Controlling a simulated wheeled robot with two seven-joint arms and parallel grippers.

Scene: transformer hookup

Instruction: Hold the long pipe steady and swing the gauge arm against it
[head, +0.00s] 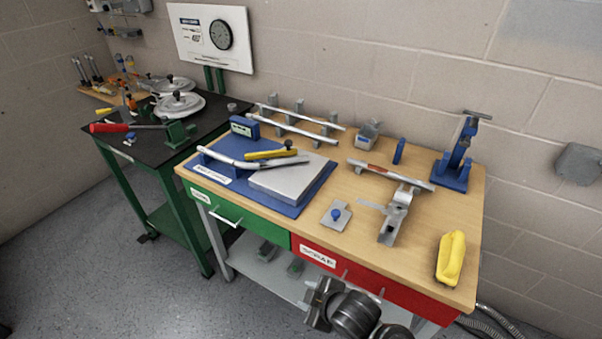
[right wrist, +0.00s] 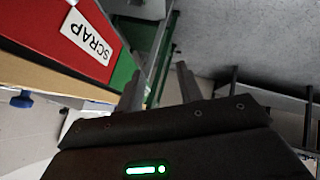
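A blue gauge board (head: 215,172) lies on the left of the wooden bench, with a grey block (head: 283,184) on it. A silvery pipe (head: 232,161), which looks like the long pipe, lies across the board and reaches over the block. A yellow bar with a dark knob (head: 268,154), seemingly the gauge arm, lies just behind the pipe; I cannot tell if they touch. My right gripper (head: 312,305) is low in front of the bench, away from these. In the right wrist view its two fingers (right wrist: 160,86) are apart with nothing between them. My left gripper is out of view.
The bench (head: 400,262) has a red scrap drawer (head: 350,272) beside my right gripper. A pipe rack (head: 297,125) stands behind the board.

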